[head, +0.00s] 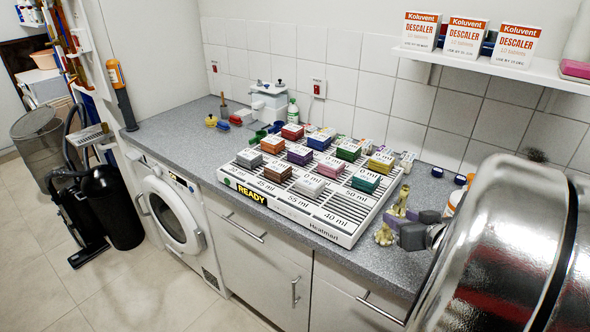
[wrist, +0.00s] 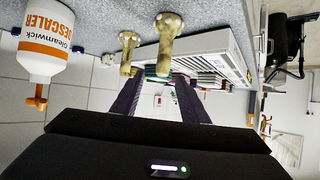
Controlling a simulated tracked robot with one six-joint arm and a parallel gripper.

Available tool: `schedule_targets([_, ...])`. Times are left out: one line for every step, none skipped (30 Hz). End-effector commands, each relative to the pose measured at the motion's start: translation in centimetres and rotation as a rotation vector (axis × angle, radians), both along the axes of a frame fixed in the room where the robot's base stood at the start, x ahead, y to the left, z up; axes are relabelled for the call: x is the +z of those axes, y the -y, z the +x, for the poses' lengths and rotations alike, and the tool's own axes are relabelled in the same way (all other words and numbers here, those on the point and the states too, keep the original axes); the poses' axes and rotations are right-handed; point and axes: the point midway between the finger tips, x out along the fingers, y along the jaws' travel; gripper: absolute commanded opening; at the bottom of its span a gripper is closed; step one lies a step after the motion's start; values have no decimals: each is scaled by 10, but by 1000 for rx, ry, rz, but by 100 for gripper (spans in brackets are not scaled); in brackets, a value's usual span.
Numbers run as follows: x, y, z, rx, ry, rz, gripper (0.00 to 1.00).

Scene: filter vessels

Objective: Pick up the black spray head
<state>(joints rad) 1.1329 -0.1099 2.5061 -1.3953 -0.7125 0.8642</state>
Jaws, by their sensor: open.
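I cannot pick out a black spray head for certain in either view. Two small dark caps, the left one (head: 437,172) and the right one (head: 460,180), lie on the counter at the back right; they are too small to identify. My gripper (wrist: 157,78) is open, with two dark purple fingers and nothing seen between them. In the head view my gripper (head: 400,216) is low over the counter, right of the white rack (head: 345,238). Two brass-coloured knobbed pieces, one larger (wrist: 165,42) and one smaller (wrist: 128,52), stand close to the fingers.
A white descaler bottle (wrist: 42,62) with an orange top stands left in the wrist view. The rack carries several coloured blocks. Descaler boxes (head: 464,38) stand on the wall shelf (head: 490,68). A shiny metal cylinder, perhaps mine, blocks the head view's right.

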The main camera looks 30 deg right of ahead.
Motion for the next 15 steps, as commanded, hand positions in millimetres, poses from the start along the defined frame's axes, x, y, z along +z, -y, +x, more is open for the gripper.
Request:
schedule_targets([-4, 0, 5, 3, -1, 3, 40])
schedule_targets([-5, 1, 8, 3, -1, 3, 40])
schedule_targets([-7, 2, 12, 4, -1, 2, 40])
schedule_targets([-9, 3, 15, 3, -1, 3, 40])
schedule_targets([-10, 4, 17, 3, -1, 3, 40])
schedule_targets([-12, 5, 21, 4, -2, 2, 40])
schedule_targets([-13, 6, 23, 2, 0, 3, 40])
schedule_targets([-15, 7, 26, 2, -1, 3, 40])
schedule_targets([-17, 8, 29, 3, -1, 2, 40])
schedule_targets([-18, 8, 31, 3, -1, 2, 40])
schedule_targets([-19, 9, 32, 3, -1, 2, 40])
schedule_targets([-20, 9, 34, 3, -1, 2, 40])
schedule_targets([-20, 10, 35, 2, -2, 2, 40])
schedule_targets([-21, 10, 36, 2, -1, 1, 40])
schedule_targets([-21, 10, 36, 2, -1, 0, 40])
